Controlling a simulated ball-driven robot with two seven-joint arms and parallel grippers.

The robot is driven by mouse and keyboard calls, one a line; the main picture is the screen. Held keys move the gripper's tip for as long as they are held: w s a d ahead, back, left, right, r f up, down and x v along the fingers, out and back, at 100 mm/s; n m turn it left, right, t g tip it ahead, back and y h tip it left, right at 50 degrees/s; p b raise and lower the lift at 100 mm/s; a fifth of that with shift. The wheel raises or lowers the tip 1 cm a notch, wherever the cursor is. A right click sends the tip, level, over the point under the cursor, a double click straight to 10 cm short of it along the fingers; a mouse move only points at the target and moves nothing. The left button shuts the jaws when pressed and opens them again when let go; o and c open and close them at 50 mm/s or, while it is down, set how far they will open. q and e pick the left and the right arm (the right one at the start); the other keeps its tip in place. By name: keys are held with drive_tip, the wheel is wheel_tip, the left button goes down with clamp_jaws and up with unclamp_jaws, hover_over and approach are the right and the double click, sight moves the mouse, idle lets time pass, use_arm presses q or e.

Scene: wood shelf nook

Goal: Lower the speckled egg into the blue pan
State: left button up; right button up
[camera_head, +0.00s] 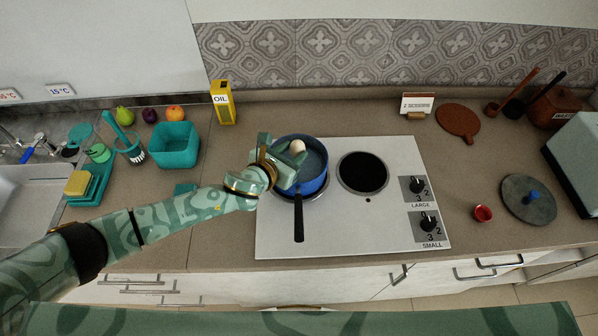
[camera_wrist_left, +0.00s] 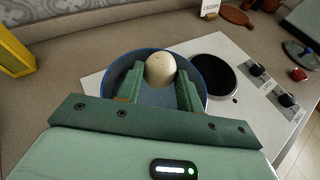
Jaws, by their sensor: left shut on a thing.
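A pale egg (camera_head: 297,147) is held between the fingers of my left gripper (camera_head: 279,148), over the far left part of the blue pan (camera_head: 313,183). In the left wrist view the egg (camera_wrist_left: 160,69) sits between the tips of my left gripper (camera_wrist_left: 160,82), with the blue pan (camera_wrist_left: 196,76) around and below it. Any speckles are too small to make out clearly. I cannot tell whether the egg touches the pan. The pan stands on the left burner of the white cooktop, its black handle pointing to the front. My right gripper is not in view.
The right burner (camera_head: 363,172) is bare. A yellow oil box (camera_head: 223,103) and a teal bin (camera_head: 174,145) stand to the left.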

sight(298, 189)
use_arm(q)
drive_tip(key=shift+f+b, duration=1.1)
drive_tip(key=shift+f, duration=0.45)
drive_tip(key=shift+f+b, duration=0.4)
drive_tip(key=shift+f, duration=0.1)
drive_tip(key=o, duration=1.1)
drive_tip(key=shift+c, duration=0.2)
